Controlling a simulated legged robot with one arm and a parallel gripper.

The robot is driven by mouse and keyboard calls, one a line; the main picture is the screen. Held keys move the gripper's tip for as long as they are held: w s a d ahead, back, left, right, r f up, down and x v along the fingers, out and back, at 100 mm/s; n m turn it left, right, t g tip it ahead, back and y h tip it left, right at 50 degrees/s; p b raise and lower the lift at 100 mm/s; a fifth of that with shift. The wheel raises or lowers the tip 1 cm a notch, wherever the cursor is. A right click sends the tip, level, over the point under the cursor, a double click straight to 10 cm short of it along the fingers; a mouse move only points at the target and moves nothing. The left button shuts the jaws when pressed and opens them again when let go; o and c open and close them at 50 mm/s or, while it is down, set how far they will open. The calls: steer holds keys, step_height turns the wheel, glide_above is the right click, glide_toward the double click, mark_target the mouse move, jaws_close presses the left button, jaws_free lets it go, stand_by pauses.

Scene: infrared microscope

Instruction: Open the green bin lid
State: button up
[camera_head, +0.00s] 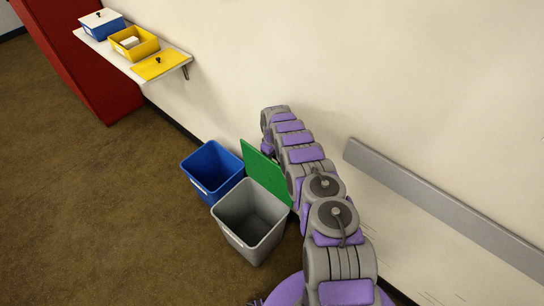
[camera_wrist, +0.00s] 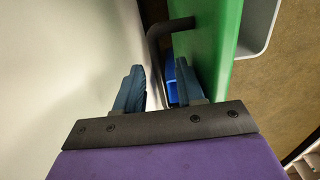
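The green lid (camera_head: 265,172) stands raised and nearly upright at the back edge of the grey bin (camera_head: 248,222), whose inside shows empty. In the wrist view the lid (camera_wrist: 217,55) is a green panel right of my fingers. A dark bent handle (camera_wrist: 154,48) comes off the lid's wall-facing side and passes down between my fingers. My gripper (camera_wrist: 160,66) is open, with a finger on each side of the handle and visible space at the left one. Contact at the right finger cannot be told. In the head view my gripper is mostly hidden behind the lid and my arm.
A blue bin (camera_head: 213,170) stands left of the grey bin. The wall (camera_head: 400,80) is close behind the lid, with a grey rail (camera_head: 440,205) at right. A shelf (camera_head: 110,52) with small boxes and a red cabinet (camera_head: 75,55) are far left. The floor at left is clear.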

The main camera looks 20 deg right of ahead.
steer(key=shift+w+d+r, duration=0.1)
steer(key=shift+d+r, duration=0.05)
steer(key=shift+r, duration=0.65)
steer(key=shift+w+d+r, duration=0.1)
steer(key=shift+r, duration=0.7)
step_height(320, 180, up, 9)
steer(key=p, duration=0.3)
stand_by(1.0)
steer(key=shift+f, duration=0.1)
